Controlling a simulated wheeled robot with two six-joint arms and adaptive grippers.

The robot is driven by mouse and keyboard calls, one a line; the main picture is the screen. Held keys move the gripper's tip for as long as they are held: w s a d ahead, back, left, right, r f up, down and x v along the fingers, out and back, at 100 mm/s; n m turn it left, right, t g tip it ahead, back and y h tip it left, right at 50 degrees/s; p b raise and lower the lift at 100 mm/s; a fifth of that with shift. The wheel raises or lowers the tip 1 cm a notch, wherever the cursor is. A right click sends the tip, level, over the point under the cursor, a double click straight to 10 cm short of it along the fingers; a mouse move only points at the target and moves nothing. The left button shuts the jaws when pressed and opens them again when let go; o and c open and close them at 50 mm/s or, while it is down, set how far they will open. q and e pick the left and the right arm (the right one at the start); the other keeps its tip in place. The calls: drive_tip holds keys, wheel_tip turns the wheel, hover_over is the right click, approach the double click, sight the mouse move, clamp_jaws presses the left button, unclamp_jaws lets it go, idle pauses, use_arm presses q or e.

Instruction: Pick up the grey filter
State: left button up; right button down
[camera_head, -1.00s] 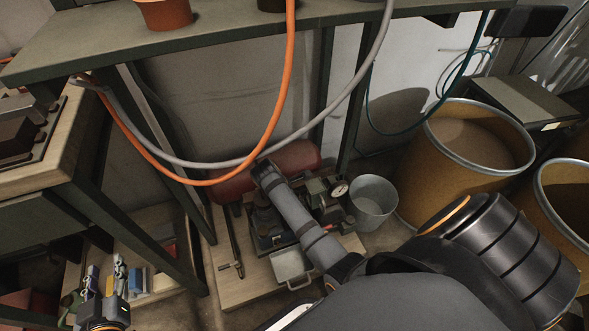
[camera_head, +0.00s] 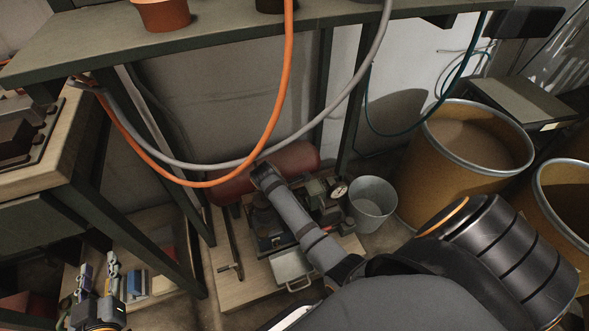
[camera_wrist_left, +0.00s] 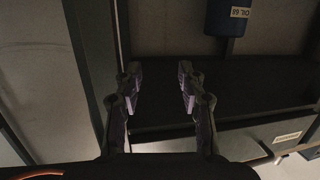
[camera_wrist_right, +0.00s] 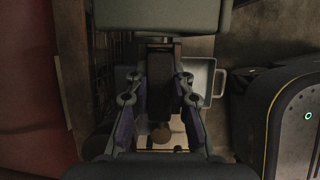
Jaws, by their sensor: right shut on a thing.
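My right gripper (camera_wrist_right: 161,82) is shut on a dark upright block (camera_wrist_right: 160,68) between its fingers in the right wrist view. I cannot tell for sure whether this block is the grey filter; no other thing clearly shows as the filter. In the head view my right forearm hides this gripper and what it holds. My left gripper (camera_head: 99,272) is open and empty at the lower left of the head view. Its two spread fingers (camera_wrist_left: 161,85) also show in the left wrist view, with nothing between them.
A wooden board (camera_head: 240,290) on the floor bears tools, a machine and a metal tray (camera_head: 292,268). A red cylinder (camera_head: 228,186) lies behind; a bucket (camera_head: 372,200) stands at right. Orange (camera_head: 270,120) and grey hoses hang across. A bench leg (camera_head: 135,235) stands beside my left gripper.

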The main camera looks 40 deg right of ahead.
drive_tip(key=shift+r, duration=0.15)
wheel_tip(320, 180, up, 2)
drive_tip(key=shift+r+p, duration=0.1)
drive_tip(key=shift+p, duration=0.6)
use_arm(q)
drive_tip(key=s+d+f+g+p, duration=0.1)
drive_tip(key=s+f+g+p, duration=0.1)
drive_tip(key=s+f+g, duration=1.1)
use_arm(e)
wheel_tip(320, 180, up, 3)
drive_tip(key=shift+f, duration=0.1)
use_arm(q)
drive_tip(key=shift+g+y, duration=0.5)
drive_tip(key=shift+g, duration=0.2)
drive_tip(key=s+r+p, duration=0.1)
drive_tip(key=p, duration=0.1)
drive_tip(key=s+a+p, duration=0.1)
drive_tip(key=s, duration=0.1)
drive_tip(key=s+a+r+p, duration=0.1)
drive_tip(key=p, duration=0.1)
drive_tip(key=shift+s+a+r+p, duration=0.1)
drive_tip(key=shift+s+r+p, duration=0.1)
drive_tip(key=shift+r+p, duration=0.15)
use_arm(e)
wheel_tip(320, 180, up, 13)
